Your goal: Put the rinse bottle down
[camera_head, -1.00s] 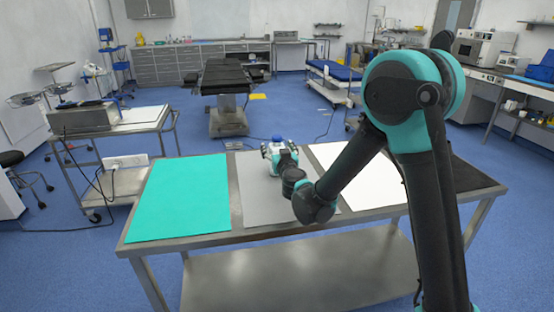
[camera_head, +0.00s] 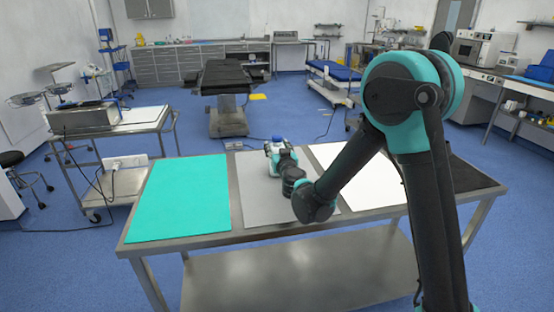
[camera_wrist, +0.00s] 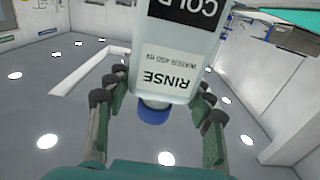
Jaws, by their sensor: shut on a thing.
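The rinse bottle (camera_head: 270,151) is a pale bottle with a blue cap, upright above or on the far part of the grey mat (camera_head: 262,206). I cannot tell whether its base touches the mat. In the wrist view, the bottle (camera_wrist: 172,62) appears upside down, with its "RINSE" label facing the camera and the blue cap low in the picture. My gripper (camera_wrist: 158,112) has its dark fingers on both sides of the bottle and is shut on it. In the head view, my gripper (camera_head: 282,160) partly hides the bottle.
A teal mat (camera_head: 182,198) lies to the left on the steel table (camera_head: 300,231), and a white mat (camera_head: 365,180) to the right, partly behind my arm. A black mat (camera_head: 470,178) is at the far right. The teal mat and the near part of the grey mat are clear.

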